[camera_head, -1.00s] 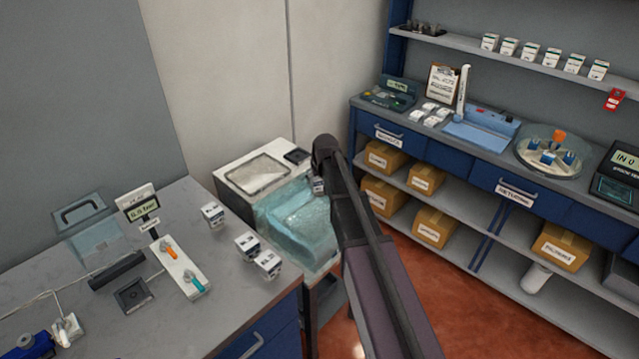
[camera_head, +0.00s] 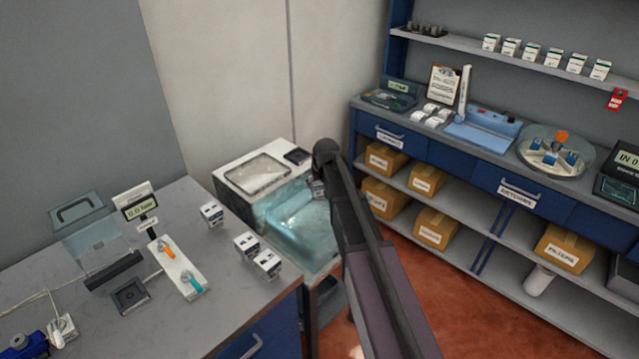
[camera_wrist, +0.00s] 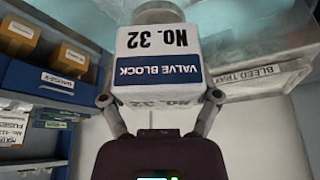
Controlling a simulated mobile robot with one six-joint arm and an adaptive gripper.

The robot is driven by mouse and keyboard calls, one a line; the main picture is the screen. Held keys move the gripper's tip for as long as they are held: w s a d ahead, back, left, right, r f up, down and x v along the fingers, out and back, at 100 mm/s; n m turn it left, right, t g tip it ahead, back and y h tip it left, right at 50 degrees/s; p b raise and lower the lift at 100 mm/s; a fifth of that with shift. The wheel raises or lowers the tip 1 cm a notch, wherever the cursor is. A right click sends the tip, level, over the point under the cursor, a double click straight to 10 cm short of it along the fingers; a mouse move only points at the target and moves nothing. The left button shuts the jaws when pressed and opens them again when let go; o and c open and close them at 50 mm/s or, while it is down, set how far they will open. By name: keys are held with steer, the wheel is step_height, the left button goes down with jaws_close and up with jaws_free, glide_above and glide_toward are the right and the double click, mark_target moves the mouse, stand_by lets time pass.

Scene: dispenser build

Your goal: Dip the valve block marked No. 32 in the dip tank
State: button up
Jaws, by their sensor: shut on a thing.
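The valve block marked No. 32 (camera_wrist: 160,55) is a white cube with a blue band, upside down in the wrist view. My gripper (camera_wrist: 160,98) is shut on it, one finger on each side. In the head view, my arm hides most of the gripper, and only a small part of the block may show beside it. The dip tank (camera_head: 300,228), a clear tank with bluish liquid, stands just left of my arm's end. The block is at the tank's right side near its back; I cannot tell whether it touches the liquid.
A white unit with a framed top (camera_head: 258,172) stands behind the tank. Several other valve blocks (camera_head: 246,245) sit on the grey bench (camera_head: 225,310) at left. A blue shelf unit (camera_head: 450,150) with cardboard boxes stands at right. Red floor lies between.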

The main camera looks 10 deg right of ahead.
steer(key=shift+f+b, duration=8.3)
steer(key=shift+f, duration=0.2)
steer(key=shift+f+b, duration=0.55)
steer(key=shift+f, duration=0.05)
steer(key=o, duration=1.1)
steer(key=shift+o, duration=0.2)
steer(key=shift+r, duration=0.15)
